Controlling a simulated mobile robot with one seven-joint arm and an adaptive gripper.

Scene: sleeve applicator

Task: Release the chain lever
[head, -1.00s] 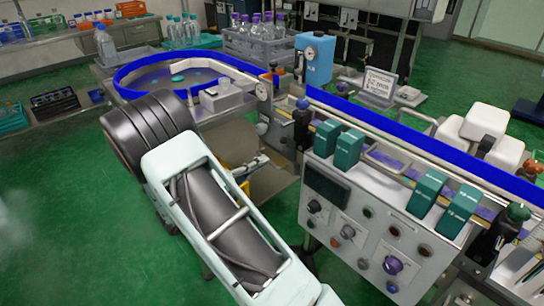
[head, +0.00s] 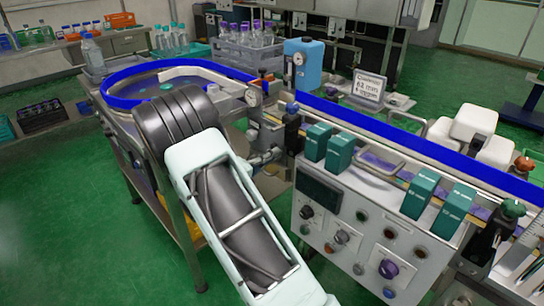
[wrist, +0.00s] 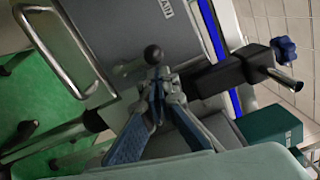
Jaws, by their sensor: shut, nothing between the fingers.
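The chain lever shows in the wrist view as a black ball knob (wrist: 153,54) on a short stem, in front of a grey box (wrist: 120,35) with a label ending in "AIN". My gripper (wrist: 158,92) comes up from below in the wrist view, its blue-padded fingers converging just below the knob. It is shut, with nothing held. Whether the fingertips touch the lever's stem cannot be told. In the head view my gripper (head: 268,156) is small, beside the left end of the control panel, and I cannot make out the lever there.
A silver handle (wrist: 62,60) is left of the knob in the wrist view. A black clamp with a blue knob (wrist: 284,49) is at right. In the head view, the control panel (head: 340,215) with teal boxes (head: 340,152) and the blue-railed conveyor (head: 400,138) are right of my arm.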

